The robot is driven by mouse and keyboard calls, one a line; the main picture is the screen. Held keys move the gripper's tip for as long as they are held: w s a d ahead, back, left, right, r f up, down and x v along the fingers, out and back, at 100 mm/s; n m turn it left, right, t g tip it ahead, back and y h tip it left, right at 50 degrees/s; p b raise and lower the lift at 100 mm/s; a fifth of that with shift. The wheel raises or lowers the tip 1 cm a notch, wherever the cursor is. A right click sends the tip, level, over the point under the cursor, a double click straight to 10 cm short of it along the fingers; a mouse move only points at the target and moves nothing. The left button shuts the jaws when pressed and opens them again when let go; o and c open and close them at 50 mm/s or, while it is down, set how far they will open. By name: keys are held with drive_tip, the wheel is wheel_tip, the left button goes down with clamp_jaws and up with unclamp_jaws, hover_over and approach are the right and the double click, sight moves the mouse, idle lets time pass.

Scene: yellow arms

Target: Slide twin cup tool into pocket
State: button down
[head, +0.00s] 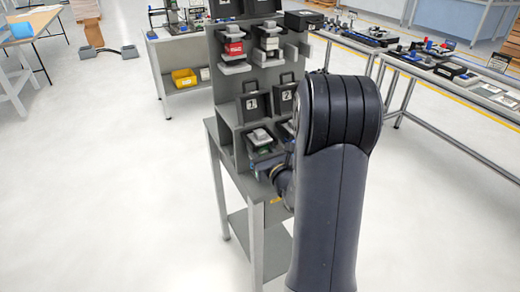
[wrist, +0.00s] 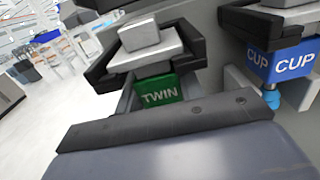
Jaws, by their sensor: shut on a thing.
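The twin cup tool (wrist: 160,90) has a green body marked TWIN under a grey plate and block; its lower end is hidden. In the wrist view its grey top lies between the arms of a black forked pocket (wrist: 98,72). I cannot tell how fully it sits there. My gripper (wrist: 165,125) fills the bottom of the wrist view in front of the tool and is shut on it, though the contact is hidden. In the head view the tool's grey top (head: 260,136) shows at the rack's lower left pocket, with my wrist right beside it.
A blue tool marked CUP (wrist: 278,62) hangs in the neighbouring pocket, close on the right. The grey rack (head: 226,100) holds more tools on its upper row and two numbered black boxes. A long bench (head: 440,82) stands at right. The floor at left is open.

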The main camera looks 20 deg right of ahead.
drive_tip(key=c, duration=0.8)
unclamp_jaws()
drive_tip(key=shift+c, duration=0.2)
drive_tip(key=s+b, duration=0.2)
drive_tip(key=s, duration=0.8)
drive_tip(key=shift+s+d, duration=0.2)
drive_tip(key=shift+s, duration=0.2)
drive_tip(key=shift+w, duration=0.1)
drive_tip(key=w, duration=0.3)
drive_tip(key=w+p, duration=0.1)
drive_tip(key=w, duration=0.3)
drive_tip(key=w+p, duration=0.1)
drive_tip(key=w, duration=0.3)
drive_tip(key=shift+a, duration=0.25)
drive_tip(key=shift+s+r+p, duration=0.2)
drive_tip(key=shift+r+p, duration=0.05)
drive_tip(key=shift+p, duration=0.1)
